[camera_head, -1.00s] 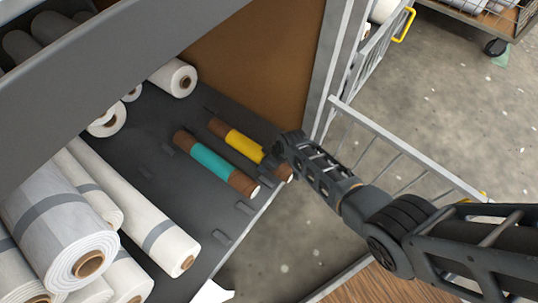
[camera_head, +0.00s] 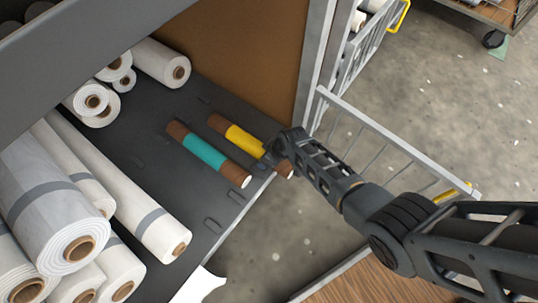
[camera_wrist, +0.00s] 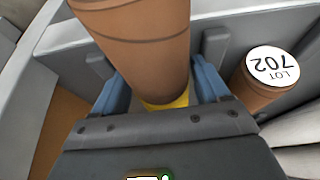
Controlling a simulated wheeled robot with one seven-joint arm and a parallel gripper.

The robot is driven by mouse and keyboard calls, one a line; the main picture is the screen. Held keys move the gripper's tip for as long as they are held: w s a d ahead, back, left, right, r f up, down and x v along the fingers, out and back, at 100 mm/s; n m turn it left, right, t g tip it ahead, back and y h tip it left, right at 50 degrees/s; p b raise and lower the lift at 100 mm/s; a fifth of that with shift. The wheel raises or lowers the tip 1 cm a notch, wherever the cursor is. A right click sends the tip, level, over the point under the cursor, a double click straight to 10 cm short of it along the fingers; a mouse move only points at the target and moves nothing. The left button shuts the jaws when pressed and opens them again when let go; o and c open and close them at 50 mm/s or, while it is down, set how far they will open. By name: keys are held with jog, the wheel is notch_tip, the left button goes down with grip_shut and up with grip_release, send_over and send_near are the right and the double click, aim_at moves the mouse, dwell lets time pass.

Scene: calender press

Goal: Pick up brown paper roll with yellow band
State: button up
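The brown paper roll with the yellow band (camera_head: 243,140) lies on the dark shelf, its near end by the shelf's front edge. My gripper (camera_head: 268,157) is at its near half, in front of part of it. In the wrist view the brown roll (camera_wrist: 140,42) runs between the two blue fingers, with a strip of its yellow band (camera_wrist: 168,102) low between them. The fingers stand on either side of the roll and look open. Contact with the roll cannot be made out. The roll appears to rest on the shelf still.
A brown roll with a teal band (camera_head: 205,153) lies close to the left; its labelled end (camera_wrist: 268,82) shows in the wrist view. White rolls (camera_head: 125,195) are stacked further left. Small pegs rise from the shelf. A barred grey gate (camera_head: 385,140) stands to the right.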

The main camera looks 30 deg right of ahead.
jog(key=shift+o, duration=0.2)
jog(key=p+v, duration=0.4)
jog(key=v, duration=0.2)
jog(key=shift+s+r, duration=0.15)
jog(key=shift+r, duration=0.2)
jog(key=shift+s+d+r+p, duration=0.15)
jog(key=shift+s+r+p, duration=0.05)
jog(key=shift+r+p, duration=0.3)
jog(key=shift+s, duration=0.1)
jog(key=shift+c, duration=0.4)
